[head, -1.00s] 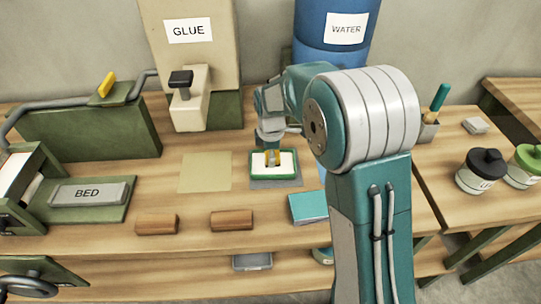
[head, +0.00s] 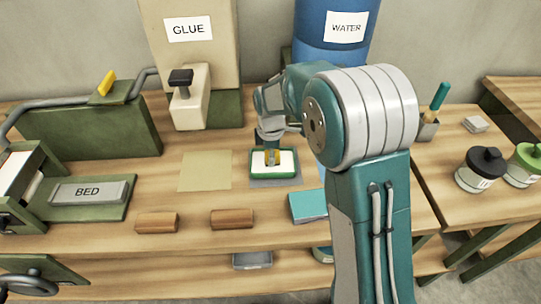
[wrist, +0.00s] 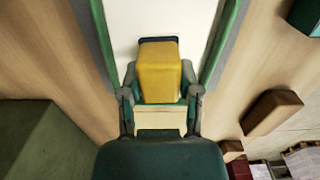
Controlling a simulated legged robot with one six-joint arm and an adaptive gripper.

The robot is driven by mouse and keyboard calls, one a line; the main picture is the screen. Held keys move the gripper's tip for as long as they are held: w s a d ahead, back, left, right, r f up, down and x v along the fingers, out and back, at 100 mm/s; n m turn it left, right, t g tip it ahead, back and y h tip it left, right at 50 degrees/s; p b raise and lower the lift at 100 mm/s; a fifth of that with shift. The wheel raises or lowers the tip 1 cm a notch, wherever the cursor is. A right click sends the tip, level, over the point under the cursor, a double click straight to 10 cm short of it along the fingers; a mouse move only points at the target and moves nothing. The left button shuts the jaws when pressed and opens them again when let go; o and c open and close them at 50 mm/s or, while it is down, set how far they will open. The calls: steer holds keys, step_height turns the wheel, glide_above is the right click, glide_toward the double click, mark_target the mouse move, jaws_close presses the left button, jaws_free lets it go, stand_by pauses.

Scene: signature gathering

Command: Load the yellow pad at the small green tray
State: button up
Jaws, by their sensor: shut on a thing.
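The small green tray (head: 272,177) has a green rim and a white inside, and sits on a grey mat (head: 288,184) mid-bench. My gripper (head: 272,158) points down over the tray. It is shut on the yellow pad (wrist: 159,75), a yellow block gripped between the two fingers in the wrist view. There the tray's white inside (wrist: 185,18) lies behind the pad, with a dark strip at the pad's far edge. The pad's underside is hidden, so I cannot tell whether it touches the tray floor.
A pale yellow sheet (head: 206,171) lies left of the tray. Two brown blocks (head: 157,223) (head: 232,219) lie near the front edge. A teal block (head: 308,206) is right of them. The glue dispenser (head: 190,102) and blue water barrel (head: 335,35) stand behind.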

steer(key=shift+r, duration=3.45)
